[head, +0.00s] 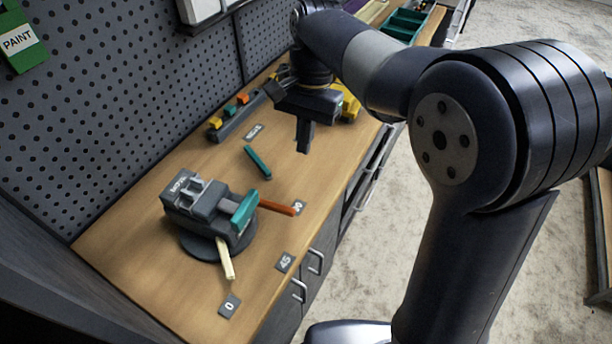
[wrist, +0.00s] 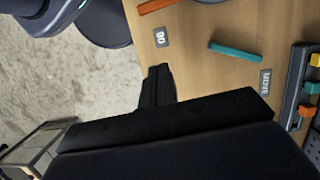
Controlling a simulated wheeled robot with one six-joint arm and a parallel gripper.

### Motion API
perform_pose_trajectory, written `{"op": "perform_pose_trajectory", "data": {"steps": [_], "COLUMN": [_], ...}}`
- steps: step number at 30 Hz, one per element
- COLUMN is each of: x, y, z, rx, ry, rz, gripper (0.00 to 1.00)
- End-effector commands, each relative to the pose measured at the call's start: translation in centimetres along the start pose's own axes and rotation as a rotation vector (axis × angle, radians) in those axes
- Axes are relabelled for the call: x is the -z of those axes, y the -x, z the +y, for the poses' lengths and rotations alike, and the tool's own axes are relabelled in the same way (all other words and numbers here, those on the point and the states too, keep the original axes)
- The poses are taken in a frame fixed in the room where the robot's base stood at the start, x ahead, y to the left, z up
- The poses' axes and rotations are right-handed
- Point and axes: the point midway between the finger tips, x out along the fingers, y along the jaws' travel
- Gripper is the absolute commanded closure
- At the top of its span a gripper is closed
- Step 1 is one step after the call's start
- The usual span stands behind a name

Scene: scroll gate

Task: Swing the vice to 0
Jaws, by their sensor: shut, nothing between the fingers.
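The grey vice (head: 193,200) stands on a round dark base (head: 200,248) on the wooden bench, with a teal jaw piece (head: 244,210) on its right side. The 45 label (head: 285,262) lies between. My gripper (head: 304,140) is shut and empty above the bench, apart from the vice; its fingers show in the wrist view (wrist: 158,85).
A loose teal bar (head: 257,162) lies on the bench between the vice and my gripper. A dark rack with coloured blocks (head: 235,112) stands by the pegboard (head: 120,90). Drawer handles (head: 315,262) line the bench's front. The bench around the labels is mostly clear.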

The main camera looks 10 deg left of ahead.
Motion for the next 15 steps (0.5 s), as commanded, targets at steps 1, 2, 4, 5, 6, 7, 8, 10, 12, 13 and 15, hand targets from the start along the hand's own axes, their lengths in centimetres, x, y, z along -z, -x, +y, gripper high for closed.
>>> {"op": "perform_pose_trajectory", "data": {"steps": [1, 2, 4, 5, 6, 7, 8, 10, 12, 13, 15], "x": [-0.1, -0.1, -0.2, -0.2, -0.2, -0.2, -0.3, -0.3, -0.3, -0.3, -0.3], "y": [-0.1, -0.1, -0.3, -0.5, -0.9, -1.2, -1.7, -3.0, -4.5, -5.1, -6.7], "z": [0.0, 0.0, 0.1, 0.1, 0.1, 0.1, 0.1, 0.2, 0.2, 0.2, 0.2], "rx": [-0.004, -0.006, -0.008, -0.009, -0.009, -0.009, -0.01, -0.011, -0.012, -0.011, -0.011], "ry": [0.027, 0.039, 0.052, 0.054, 0.055, 0.054, 0.054, 0.053, 0.052, 0.052, 0.052], "rz": [-0.006, -0.008, -0.011, -0.012, -0.013, -0.012, -0.013, -0.014, -0.015, -0.014, -0.014], "gripper": [1.0, 1.0, 1.0, 1.0, 1.0, 1.0, 1.0, 1.0, 1.0, 1.0, 1.0]}}
